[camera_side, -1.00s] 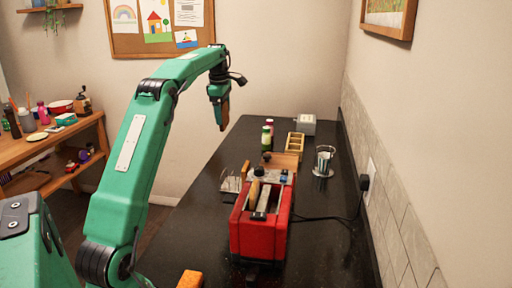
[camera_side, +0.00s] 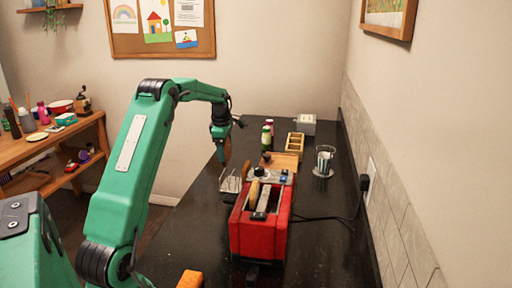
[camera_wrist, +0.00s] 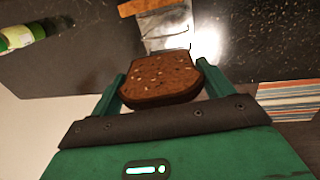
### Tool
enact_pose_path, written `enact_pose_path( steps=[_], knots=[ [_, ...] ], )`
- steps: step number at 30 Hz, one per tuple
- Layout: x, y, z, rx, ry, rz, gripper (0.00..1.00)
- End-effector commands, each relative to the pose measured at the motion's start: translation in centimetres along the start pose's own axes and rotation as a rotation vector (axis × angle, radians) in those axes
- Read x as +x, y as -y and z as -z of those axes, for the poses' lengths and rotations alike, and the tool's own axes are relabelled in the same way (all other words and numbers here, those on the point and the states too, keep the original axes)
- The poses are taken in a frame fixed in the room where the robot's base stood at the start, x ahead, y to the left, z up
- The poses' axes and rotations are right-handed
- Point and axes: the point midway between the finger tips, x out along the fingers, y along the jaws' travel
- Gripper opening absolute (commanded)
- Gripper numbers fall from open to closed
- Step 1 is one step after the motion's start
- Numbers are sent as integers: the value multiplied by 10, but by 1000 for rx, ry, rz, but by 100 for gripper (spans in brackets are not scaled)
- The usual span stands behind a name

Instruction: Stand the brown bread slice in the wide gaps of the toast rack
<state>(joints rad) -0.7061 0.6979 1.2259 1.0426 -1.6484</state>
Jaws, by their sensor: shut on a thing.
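My gripper (camera_side: 221,136) is shut on the brown bread slice (camera_side: 227,152) and holds it in the air above the far left part of the counter. In the wrist view the slice (camera_wrist: 162,82) is dark brown with pale seeds, gripped between the two green fingers (camera_wrist: 160,92). The toast rack (camera_side: 231,181) is a small wire rack on the counter, left of the red toaster. The slice hangs above and a little left of the rack, apart from it. Part of a shiny metal thing, likely the rack (camera_wrist: 168,30), shows beyond the slice in the wrist view.
The red toaster (camera_side: 258,236) has a pale bread slice (camera_side: 254,190) in its slot. Behind it stand a wooden board (camera_side: 287,160), bottles (camera_side: 266,138), and a divided wooden box (camera_side: 295,142). A glass (camera_side: 325,158) stands at the right. A striped cloth (camera_wrist: 287,100) shows in the wrist view.

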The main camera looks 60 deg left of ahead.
Motion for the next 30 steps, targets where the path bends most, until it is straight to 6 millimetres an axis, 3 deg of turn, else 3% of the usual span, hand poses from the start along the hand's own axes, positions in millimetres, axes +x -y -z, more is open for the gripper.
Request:
enact_pose_path(
  steps=[3,17,30],
  knots=[
    [9,2,0,0,0,-3,67],
    [15,2,0,0,0,-4,67],
    [33,6,0,0,0,-3,67]
  ],
)
